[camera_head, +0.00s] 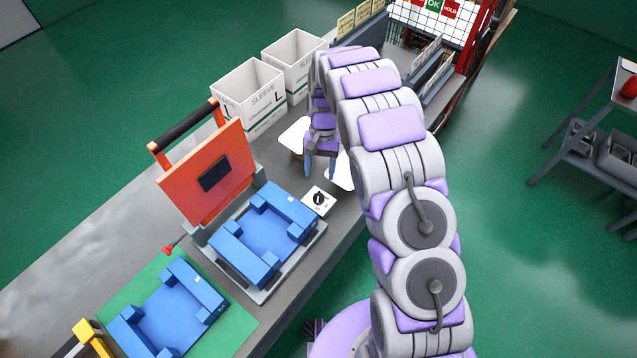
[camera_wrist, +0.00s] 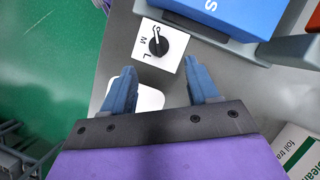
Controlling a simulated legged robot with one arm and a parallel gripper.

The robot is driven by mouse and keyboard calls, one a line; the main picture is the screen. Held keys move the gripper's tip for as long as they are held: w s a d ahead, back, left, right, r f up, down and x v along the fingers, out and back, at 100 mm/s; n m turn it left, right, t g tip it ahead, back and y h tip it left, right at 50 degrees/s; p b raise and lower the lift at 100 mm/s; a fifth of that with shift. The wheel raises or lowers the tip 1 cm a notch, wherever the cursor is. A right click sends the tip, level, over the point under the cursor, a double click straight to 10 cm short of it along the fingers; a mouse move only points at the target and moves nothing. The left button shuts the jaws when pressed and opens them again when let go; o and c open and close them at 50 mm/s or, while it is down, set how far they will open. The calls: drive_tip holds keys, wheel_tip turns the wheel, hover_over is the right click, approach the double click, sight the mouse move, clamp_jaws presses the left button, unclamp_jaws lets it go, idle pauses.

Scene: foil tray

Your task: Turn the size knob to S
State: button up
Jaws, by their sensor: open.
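The size knob (camera_wrist: 158,46) is a small black dial on a white plate (camera_wrist: 176,62) marked S, M and L, at the upper middle of the wrist view. A light mark on it seems to face the S side, but it is too small to be sure. In the head view the knob (camera_head: 319,199) sits at the right corner of the blue fixture. My gripper (camera_wrist: 160,82) is open and empty, its two blue-grey fingers apart. The knob lies ahead of the fingertips, apart from them. In the head view my gripper (camera_head: 320,172) is over the bench, just behind the knob plate.
A blue fixture (camera_head: 232,243) with a raised orange lid (camera_head: 210,172) stands left of the knob. A second blue tray (camera_head: 165,318) lies on a green mat. Two white sleeve boxes (camera_head: 249,92) stand behind. White pieces (camera_head: 294,136) lie near my gripper.

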drive_tip(key=v, duration=0.9)
drive_tip(key=shift+r, duration=0.15)
drive_tip(key=s+d+r+t+b, duration=0.1)
drive_tip(key=s+d+r, duration=0.5)
drive_tip(key=s+r, duration=0.25)
drive_tip(key=s+d+t+b, duration=0.1)
drive_tip(key=s+d+b, duration=0.1)
drive_tip(key=s, duration=1.3)
drive_tip(key=s+d+r+n+b, duration=0.1)
drive_tip(key=s+d, duration=0.4)
drive_tip(key=s, duration=1.1)
drive_tip(key=shift+d+n+t+h+b, duration=0.2)
drive_tip(key=shift+n+t+h+b, duration=0.15)
drive_tip(key=shift+b, duration=0.2)
